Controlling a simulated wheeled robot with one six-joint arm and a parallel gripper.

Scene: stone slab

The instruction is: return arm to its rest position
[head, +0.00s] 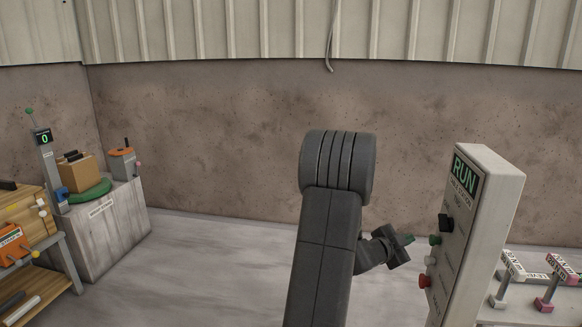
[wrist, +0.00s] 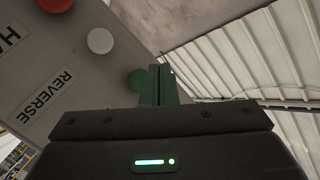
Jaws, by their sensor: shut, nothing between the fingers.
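My gripper (head: 408,240) is at the end of my dark arm, in the middle right of the head view, just left of the control panel (head: 484,215). In the wrist view my gripper (wrist: 160,72) shows its green fingers closed together with nothing between them. The fingertips point toward a green button (wrist: 138,78) on the panel face. I cannot tell whether they touch it. In the head view the green button (head: 435,240) sits just right of my gripper.
The panel has a lit RUN display (head: 465,172), a black knob (head: 446,222) and a red button (head: 425,281). Levers (head: 507,280) stand on a surface at right. The floor between is clear.

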